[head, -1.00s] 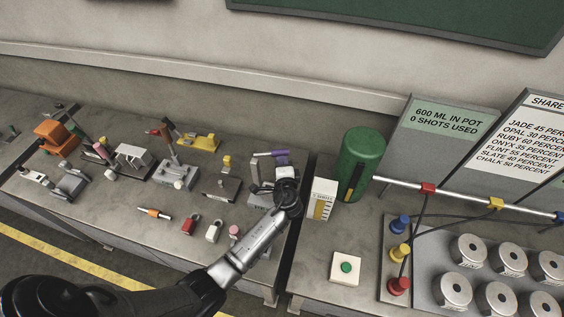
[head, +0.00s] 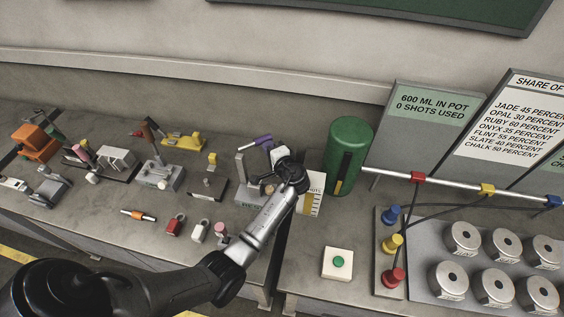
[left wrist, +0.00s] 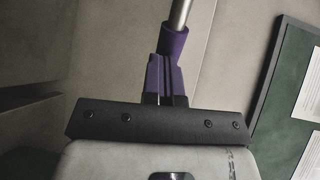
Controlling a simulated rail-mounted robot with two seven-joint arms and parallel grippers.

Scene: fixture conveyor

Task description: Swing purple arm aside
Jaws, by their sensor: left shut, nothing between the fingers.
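The purple arm (head: 252,145) is on a grey fixture (head: 240,168) near the right end of the left bench. It slants up to the right in the head view. In the left wrist view a purple sleeve (left wrist: 173,42) sits around a metal rod (left wrist: 181,14), directly beyond my gripper. My left gripper (head: 276,180) is shut and empty, close beside the fixture's right side and in front of it. Its wrist hides part of the fixture. I cannot tell whether its fingers touch the purple arm. My right gripper is in neither view.
A white box with a yellow scale (head: 312,195) and a green cylinder (head: 347,155) stand right of my gripper. Other fixtures, such as a yellow one (head: 184,142), fill the bench to the left. Padlocks, one red (head: 174,225), lie in front. A bench gap runs alongside.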

